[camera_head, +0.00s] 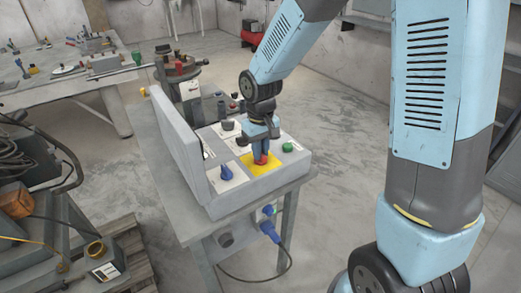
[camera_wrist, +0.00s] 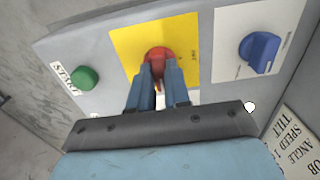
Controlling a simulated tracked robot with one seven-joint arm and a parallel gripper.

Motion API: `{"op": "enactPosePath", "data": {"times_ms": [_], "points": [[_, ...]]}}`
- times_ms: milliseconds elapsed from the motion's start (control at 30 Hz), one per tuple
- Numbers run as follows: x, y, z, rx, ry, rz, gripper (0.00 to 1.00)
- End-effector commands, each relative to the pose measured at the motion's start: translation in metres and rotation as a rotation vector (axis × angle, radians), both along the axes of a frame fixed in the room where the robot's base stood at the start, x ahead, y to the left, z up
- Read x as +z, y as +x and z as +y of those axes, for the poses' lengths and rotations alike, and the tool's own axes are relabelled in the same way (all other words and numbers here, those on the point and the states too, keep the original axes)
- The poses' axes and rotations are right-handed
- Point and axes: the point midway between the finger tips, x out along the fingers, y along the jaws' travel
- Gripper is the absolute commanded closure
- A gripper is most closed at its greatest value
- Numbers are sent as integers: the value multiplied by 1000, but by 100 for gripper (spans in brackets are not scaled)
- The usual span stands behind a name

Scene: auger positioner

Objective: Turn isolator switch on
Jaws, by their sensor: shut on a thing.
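The isolator switch is a red rotary knob (camera_wrist: 157,55) on a yellow plate (camera_wrist: 187,36) of the grey control box. My gripper (camera_wrist: 158,76) is shut on this red knob, with its two blue fingers on either side of it. In the head view my gripper (camera_head: 260,152) points down at the box, and the yellow plate (camera_head: 262,188) shows below it. The red knob is partly hidden by the fingers, so its exact angle is hard to tell.
A green START button (camera_wrist: 84,78) and a blue knob (camera_wrist: 260,50) flank the yellow plate. A raised grey panel (camera_head: 176,150) stands at the box's left edge. A blue plug with a cable (camera_head: 268,231) hangs below.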

Motion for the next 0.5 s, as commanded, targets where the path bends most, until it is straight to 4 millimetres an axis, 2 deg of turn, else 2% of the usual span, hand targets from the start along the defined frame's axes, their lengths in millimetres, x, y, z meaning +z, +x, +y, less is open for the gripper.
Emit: {"op": "enactPosePath", "data": {"times_ms": [33, 67, 300, 500], "points": [[2, 3, 1, -2, 4, -7, 100], [2, 3, 1, -2, 4, -7, 82], [1, 1, 0, -1, 2, -3, 59], [0, 1, 0, -1, 1, -2, 57]]}}
